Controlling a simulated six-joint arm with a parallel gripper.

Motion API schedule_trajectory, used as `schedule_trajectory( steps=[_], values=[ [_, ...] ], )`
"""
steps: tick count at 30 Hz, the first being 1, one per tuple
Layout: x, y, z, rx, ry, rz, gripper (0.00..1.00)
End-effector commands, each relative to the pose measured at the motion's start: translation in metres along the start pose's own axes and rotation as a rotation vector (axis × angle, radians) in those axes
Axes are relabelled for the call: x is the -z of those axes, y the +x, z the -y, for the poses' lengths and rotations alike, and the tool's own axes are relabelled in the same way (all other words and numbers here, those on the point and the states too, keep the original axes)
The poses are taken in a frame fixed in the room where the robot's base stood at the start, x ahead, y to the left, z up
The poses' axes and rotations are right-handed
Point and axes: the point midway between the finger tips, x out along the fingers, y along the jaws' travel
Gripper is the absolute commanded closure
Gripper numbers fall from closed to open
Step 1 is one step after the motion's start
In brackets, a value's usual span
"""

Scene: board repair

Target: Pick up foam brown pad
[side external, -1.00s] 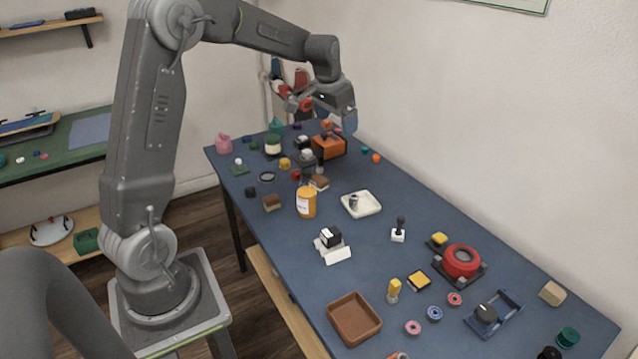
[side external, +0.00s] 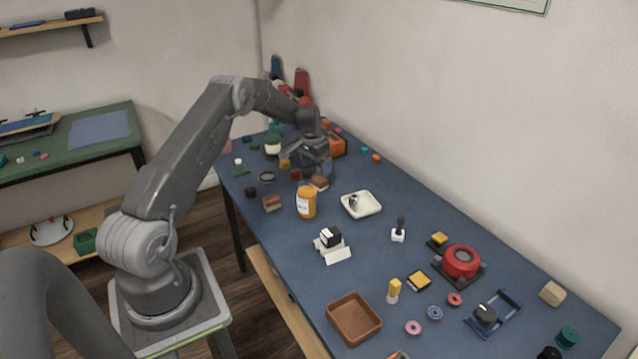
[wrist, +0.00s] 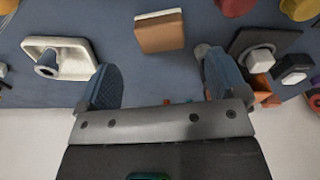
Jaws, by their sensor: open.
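A brown foam pad with a pale lower layer (side external: 319,183) lies on the blue table, just in front of my gripper (side external: 320,166). The wrist view shows the brown pad (wrist: 160,34) ahead of the fingers and roughly centred between them. My gripper (wrist: 160,85) is open, with its two blue-grey fingers apart and nothing between them. In the side view it hangs low over the table, apart from the pad as far as I can tell. A second, similar brown block (side external: 271,203) lies further left on the table.
A white dish (side external: 361,204) stands right of the pad, and an orange jar (side external: 306,201) stands in front of it. An orange box (side external: 338,145) and a grey-black device (wrist: 262,50) are close to my gripper. The table's front middle has clear patches.

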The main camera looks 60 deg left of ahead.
Motion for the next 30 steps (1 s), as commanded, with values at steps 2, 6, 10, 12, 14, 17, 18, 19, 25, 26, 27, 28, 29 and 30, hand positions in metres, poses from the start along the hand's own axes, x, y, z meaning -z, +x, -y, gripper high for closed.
schedule_trajectory(
  steps=[2,6,10,12,14,17,18,19,25,26,27,28,29,30],
  values=[
    [0.0,0.01,0.0,-0.001,0.0,0.001,0.08],
    [0.0,0.018,0.0,0.0,0.0,-0.001,0.08],
    [0.001,0.032,0.0,-0.001,0.0,0.001,0.08],
    [0.002,0.043,0.0,-0.001,0.001,0.001,0.08],
    [0.003,0.052,0.0,-0.001,0.001,0.002,0.08],
    [0.002,0.064,0.0,0.0,0.0,0.001,0.08],
    [0.003,0.066,0.0,0.001,0.0,0.0,0.08],
    [0.003,0.067,0.0,0.001,0.0,-0.001,0.08],
    [0.003,0.069,0.001,0.002,0.0,-0.001,0.08],
    [0.003,0.069,0.001,0.002,0.0,-0.001,0.08],
    [0.003,0.069,0.001,0.002,0.0,-0.001,0.1],
    [0.003,0.069,0.001,0.002,0.0,-0.001,0.13],
    [0.003,0.069,0.001,0.002,0.0,-0.001,0.16],
    [0.003,0.069,0.001,0.002,-0.001,-0.001,0.2]
  ],
)
